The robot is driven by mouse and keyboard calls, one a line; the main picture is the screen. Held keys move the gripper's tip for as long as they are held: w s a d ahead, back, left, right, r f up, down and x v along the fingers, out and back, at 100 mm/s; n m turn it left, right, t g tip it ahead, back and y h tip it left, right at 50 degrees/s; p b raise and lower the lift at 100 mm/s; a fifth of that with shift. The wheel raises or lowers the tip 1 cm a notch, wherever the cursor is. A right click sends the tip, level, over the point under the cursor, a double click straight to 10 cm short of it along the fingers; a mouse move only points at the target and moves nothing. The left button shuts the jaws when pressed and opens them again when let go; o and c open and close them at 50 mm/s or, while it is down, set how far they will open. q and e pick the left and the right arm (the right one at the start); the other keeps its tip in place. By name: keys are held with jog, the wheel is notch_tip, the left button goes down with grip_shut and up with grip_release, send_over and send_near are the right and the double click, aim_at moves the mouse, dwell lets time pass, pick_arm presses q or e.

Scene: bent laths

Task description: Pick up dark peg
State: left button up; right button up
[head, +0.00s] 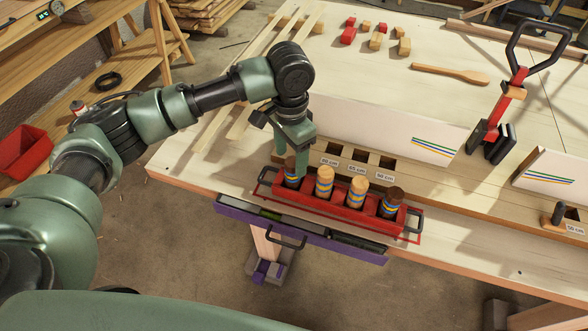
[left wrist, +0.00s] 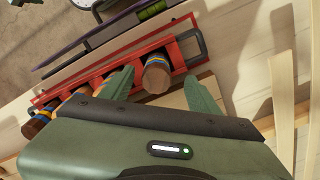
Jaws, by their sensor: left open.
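A red carrier (head: 268,186) with black handles stands along the table's front edge and holds a row of banded pegs. A dark peg (head: 291,180) stands at its left end, and another dark peg (head: 391,204) at its right end. Two lighter pegs, one (head: 325,180) and another (head: 357,190), stand between. My left gripper (head: 296,165) is open, pointing down over the left-end dark peg and partly hiding it. In the left wrist view this peg (left wrist: 157,77) is between the spread fingers (left wrist: 163,88); contact cannot be told. My right gripper is out of view.
Behind the carrier is a wooden block with labelled square holes (head: 359,158) and an upright white board (head: 390,129). A purple drawer (head: 340,247) sticks out below the table edge. A red-and-black tool (head: 502,110) stands to the right. Long laths (head: 232,100) lie at the left.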

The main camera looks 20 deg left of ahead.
aim_at(293, 171)
pick_arm(q)
jog(key=shift+s+d+f+p, duration=0.1)
jog(key=shift+s+f+p, duration=0.15)
jog(key=shift+f, duration=0.2)
jog(key=shift+s+d+f+p, duration=0.1)
jog(key=shift+f+p, duration=0.2)
jog(key=shift+f, duration=0.15)
jog(key=f, duration=0.2)
jog(key=shift+w+d+f+p, duration=0.1)
jog(key=shift+w+f+p, duration=0.2)
jog(key=shift+f, duration=0.1)
jog(key=shift+w+f, duration=0.1)
jog(key=shift+f, duration=0.25)
grip_shut()
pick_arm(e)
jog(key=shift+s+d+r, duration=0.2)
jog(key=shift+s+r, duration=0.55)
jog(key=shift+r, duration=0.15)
